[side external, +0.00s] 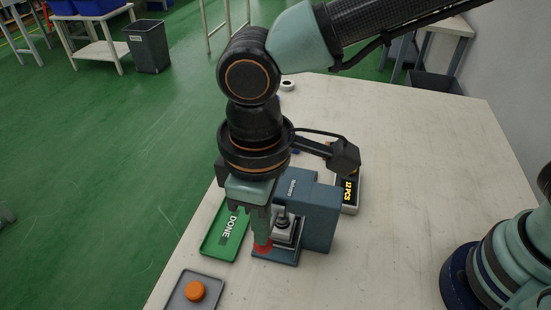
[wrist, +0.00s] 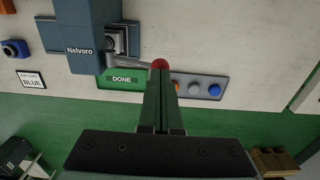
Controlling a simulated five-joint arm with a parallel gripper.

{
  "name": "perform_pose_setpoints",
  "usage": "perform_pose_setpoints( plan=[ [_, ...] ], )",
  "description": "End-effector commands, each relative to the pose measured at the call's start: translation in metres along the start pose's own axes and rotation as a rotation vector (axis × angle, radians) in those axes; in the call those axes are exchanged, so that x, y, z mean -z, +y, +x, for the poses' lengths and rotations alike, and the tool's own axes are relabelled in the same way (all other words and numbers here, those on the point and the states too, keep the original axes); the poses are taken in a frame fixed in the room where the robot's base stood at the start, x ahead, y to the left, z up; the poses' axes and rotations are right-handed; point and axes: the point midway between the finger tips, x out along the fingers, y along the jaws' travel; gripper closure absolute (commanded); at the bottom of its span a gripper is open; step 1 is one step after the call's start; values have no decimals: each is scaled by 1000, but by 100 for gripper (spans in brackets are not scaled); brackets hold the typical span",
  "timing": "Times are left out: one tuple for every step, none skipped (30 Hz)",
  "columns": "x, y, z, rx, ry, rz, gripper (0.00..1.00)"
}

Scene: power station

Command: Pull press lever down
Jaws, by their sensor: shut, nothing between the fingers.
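The blue press (side external: 318,215) stands on the pale table, and its body also shows at the upper left of the wrist view (wrist: 82,35). Its grey lever (wrist: 126,60) sticks out sideways and ends in a red knob (wrist: 160,64). The knob (side external: 263,248) also shows low beside the press in the side external view. My gripper (side external: 261,236) points down with its fingers together and empty. In the wrist view the fingertips (wrist: 160,74) overlap the lower edge of the knob. I cannot tell whether they touch it.
A green DONE tray (side external: 226,232) lies left of the press. A grey tray (side external: 181,300) holds an orange button-like piece (side external: 195,291) and blue and grey ones (wrist: 214,90). A dark box marked 12PCS (side external: 348,192) stands behind the press.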

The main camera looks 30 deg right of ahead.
Motion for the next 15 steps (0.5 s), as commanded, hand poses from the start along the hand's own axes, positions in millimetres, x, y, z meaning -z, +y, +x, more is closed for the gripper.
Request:
perform_pose_setpoints(
  plan=[
    [0, 0, 3, 0, -2, 0, 100],
    [0, 0, 4, 0, -2, 0, 100],
    [0, 0, 6, 0, -1, 0, 100],
    [0, 0, 7, 0, -1, 0, 100],
    [0, 0, 8, 0, -1, 0, 100],
    [0, 0, 8, 0, -1, 0, 100],
    [0, 0, 8, 0, -1, 0, 100],
    [0, 0, 9, 0, -1, 0, 100],
    [0, 0, 9, 0, -1, 0, 100],
    [0, 0, 9, 0, -1, 0, 100],
    [0, 0, 10, 0, -1, 0, 100],
    [0, 0, 10, 0, -1, 0, 100],
    [0, 0, 11, 0, -2, 0, 100],
    [0, 0, 12, 0, -2, 0, 100],
    [0, 0, 13, 0, -2, 0, 100]
  ],
)
